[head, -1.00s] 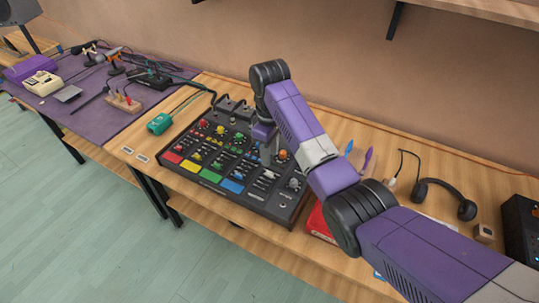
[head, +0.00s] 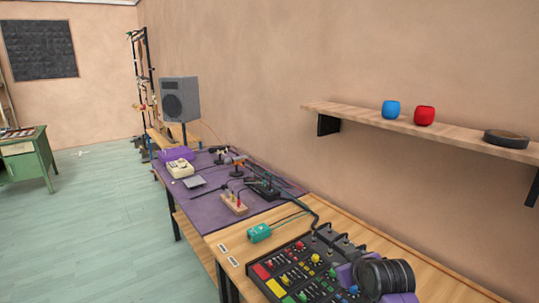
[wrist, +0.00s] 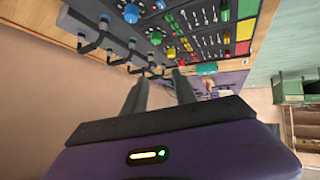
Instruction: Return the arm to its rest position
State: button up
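My arm shows at the lower right of the head view, over the right part of the black mixer (head: 300,268) with its coloured pads and knobs. My gripper (wrist: 161,80) shows in the wrist view with its two grey fingers apart and nothing between them. The mixer (wrist: 212,42) fills the top of that view, which looks upside down, and the fingers appear apart from it. The fingers are not visible in the head view.
A purple mat (head: 205,205) with small gear and cables lies farther along. A speaker (head: 180,99) stands behind.

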jog(key=s+a+r+m+t+b, duration=0.1)
jog(key=s+m+t, duration=0.3)
jog(key=s, duration=5.3)
jog(key=shift+a+r+t+h, duration=0.15)
jog(key=shift+r+t+h, duration=0.15)
jog(key=shift+r+h, duration=0.1)
jog(key=shift+f, duration=0.1)
